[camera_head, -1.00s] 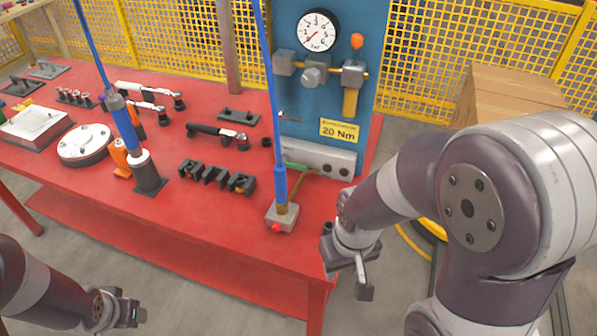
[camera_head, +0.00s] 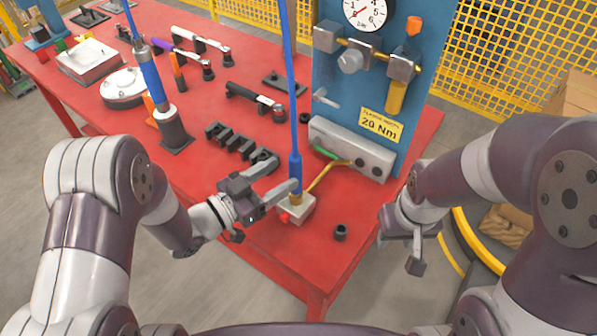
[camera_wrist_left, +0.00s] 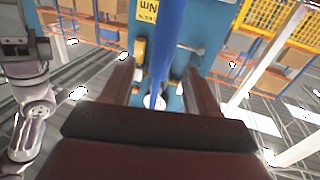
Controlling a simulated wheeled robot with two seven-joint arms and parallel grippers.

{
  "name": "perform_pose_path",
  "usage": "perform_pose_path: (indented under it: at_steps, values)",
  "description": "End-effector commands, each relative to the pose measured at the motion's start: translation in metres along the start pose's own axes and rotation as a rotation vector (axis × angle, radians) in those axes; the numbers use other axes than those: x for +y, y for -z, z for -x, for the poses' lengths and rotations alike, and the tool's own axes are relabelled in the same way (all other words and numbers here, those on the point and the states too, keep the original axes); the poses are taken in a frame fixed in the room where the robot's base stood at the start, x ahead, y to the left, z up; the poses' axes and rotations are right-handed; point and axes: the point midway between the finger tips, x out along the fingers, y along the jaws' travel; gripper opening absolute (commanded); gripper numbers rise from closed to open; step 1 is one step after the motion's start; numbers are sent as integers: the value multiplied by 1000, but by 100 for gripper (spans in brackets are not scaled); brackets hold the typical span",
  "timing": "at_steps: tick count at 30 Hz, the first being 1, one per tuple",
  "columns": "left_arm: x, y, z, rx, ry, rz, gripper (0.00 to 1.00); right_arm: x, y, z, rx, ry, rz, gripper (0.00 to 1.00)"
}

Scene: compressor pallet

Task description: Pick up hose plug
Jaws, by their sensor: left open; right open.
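The hose plug (camera_head: 295,170) is a blue sleeve on the end of a hanging blue hose. It stands upright, with a brass end in a small grey block (camera_head: 305,210) that has a red button, near the table's front edge. My left gripper (camera_head: 284,177) is open at the plug's left side, level with its lower part. In the left wrist view the blue hose (camera_wrist_left: 165,50) runs between the two open fingers (camera_wrist_left: 160,80). Whether a finger touches the plug I cannot tell. My right gripper (camera_head: 402,240) is open and empty beyond the table's right edge.
A blue panel with a gauge (camera_head: 367,10) and a grey manifold (camera_head: 350,150) stand behind the plug. A second blue tool (camera_head: 152,80) stands further left. A small black cap (camera_head: 341,232) sits at front right.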

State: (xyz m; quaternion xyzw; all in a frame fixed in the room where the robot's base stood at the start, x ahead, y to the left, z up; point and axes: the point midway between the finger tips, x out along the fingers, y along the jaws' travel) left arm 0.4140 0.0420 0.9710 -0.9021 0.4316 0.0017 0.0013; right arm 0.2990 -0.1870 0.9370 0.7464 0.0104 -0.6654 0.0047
Motion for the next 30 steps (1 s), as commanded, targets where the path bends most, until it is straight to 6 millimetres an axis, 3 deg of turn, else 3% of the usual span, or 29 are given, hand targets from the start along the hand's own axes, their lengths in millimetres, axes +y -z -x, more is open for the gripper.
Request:
perform_pose_path:
  at_steps: [9,17,18,23,24,30]
  values:
    - [0,-6,-50,-1,-1,0,59,0,0,4,0,0,0,43]
    - [-1,-6,-58,-1,3,1,59,0,0,4,0,0,0,43]
    - [-1,-6,-58,-1,3,1,56,0,0,4,0,0,0,43]
    - [-1,-6,-58,-1,3,1,4,0,0,4,0,0,0,43]
    - [-1,-6,-58,-1,2,1,0,0,0,4,0,0,0,43]
    - [-1,-6,-58,-1,2,1,0,0,0,4,0,0,0,43]
